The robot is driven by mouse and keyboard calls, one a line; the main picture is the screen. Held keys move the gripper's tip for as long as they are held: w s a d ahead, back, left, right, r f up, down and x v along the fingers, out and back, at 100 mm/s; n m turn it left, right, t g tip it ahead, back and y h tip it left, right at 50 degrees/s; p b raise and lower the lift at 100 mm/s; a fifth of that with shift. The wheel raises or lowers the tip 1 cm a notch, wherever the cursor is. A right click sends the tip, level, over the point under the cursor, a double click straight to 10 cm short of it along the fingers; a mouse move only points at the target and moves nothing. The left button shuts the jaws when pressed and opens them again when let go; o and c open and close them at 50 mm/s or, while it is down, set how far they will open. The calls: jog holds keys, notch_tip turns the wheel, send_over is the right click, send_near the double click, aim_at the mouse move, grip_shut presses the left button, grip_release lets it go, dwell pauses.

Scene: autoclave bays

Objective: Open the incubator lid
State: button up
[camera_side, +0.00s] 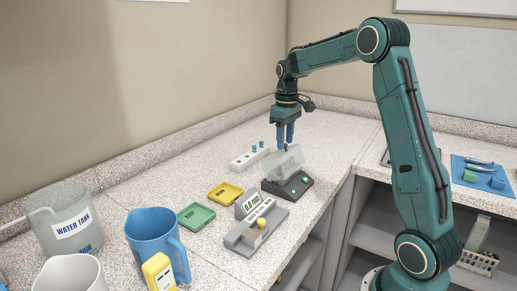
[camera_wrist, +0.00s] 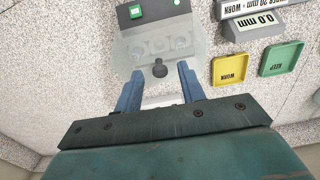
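The incubator has a dark base (camera_side: 293,188) with green-lit controls, which also shows in the wrist view (camera_wrist: 150,12). Its translucent lid (camera_side: 284,160) sits over the base and also shows in the wrist view (camera_wrist: 185,40); pale round shapes show through it. A small dark knob (camera_wrist: 160,69) is at the lid's edge closest to my gripper. My gripper (camera_side: 286,142) points down above the lid. Its two blue fingers (camera_wrist: 160,76) are apart, one on each side of the knob, with gaps visible. I cannot tell the exact fingertip height relative to the knob.
A white rack (camera_side: 243,163) with blue caps stands behind the incubator. A grey gauge (camera_side: 240,236), yellow tray (camera_side: 225,193) and green tray (camera_side: 196,216) lie toward the front left. A blue jug (camera_side: 155,238) and water tank (camera_side: 62,215) stand farther left. The counter edge is close on the right.

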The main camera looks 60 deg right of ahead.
jog(key=shift+f, duration=0.25)
grip_shut()
jog(key=shift+w+d+r+g, duration=0.1)
jog(key=shift+w+d+g, duration=0.05)
jog(key=shift+w+g, duration=0.15)
jog(key=shift+w+r+g, duration=0.1)
jog(key=shift+w+g, duration=0.3)
jog(key=shift+g, duration=0.1)
